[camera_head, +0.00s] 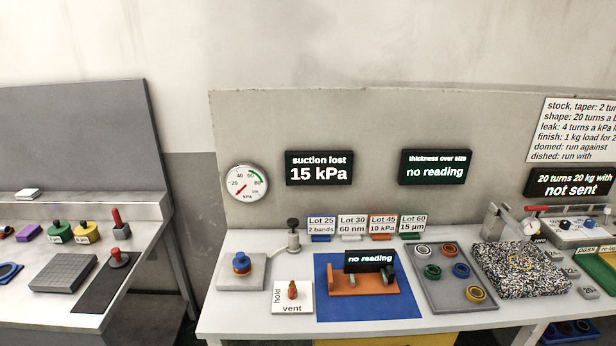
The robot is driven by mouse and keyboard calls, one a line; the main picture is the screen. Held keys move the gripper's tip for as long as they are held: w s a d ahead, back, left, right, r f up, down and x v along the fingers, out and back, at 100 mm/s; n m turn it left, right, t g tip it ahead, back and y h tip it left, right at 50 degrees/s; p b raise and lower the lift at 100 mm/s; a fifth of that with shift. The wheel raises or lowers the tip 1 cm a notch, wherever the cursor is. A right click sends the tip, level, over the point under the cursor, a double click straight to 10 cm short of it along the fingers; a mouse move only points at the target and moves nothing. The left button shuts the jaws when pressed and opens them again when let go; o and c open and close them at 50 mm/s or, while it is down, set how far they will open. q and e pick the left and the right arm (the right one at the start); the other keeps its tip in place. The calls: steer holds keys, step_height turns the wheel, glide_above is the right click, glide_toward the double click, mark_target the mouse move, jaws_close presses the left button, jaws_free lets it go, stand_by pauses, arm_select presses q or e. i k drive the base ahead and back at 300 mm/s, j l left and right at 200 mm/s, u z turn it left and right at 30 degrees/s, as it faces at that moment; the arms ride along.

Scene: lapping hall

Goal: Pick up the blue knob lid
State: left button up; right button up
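What looks like the blue knob lid (242,258) sits on a grey square plate (227,283) at the left end of the near table. Neither of my grippers is in view.
A black-knobbed post (293,238) with a hose stands right of the plate. A white hold/vent panel (293,308) with an orange lever lies in front. An orange fixture (350,284) stands on a blue mat (410,308). A grey tray (430,300) holds several rings.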

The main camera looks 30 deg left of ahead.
mark_target(241, 262)
steer(key=u, duration=1.4)
steer(key=i+j, duration=0.75)
steer(key=i+j+u, duration=0.05)
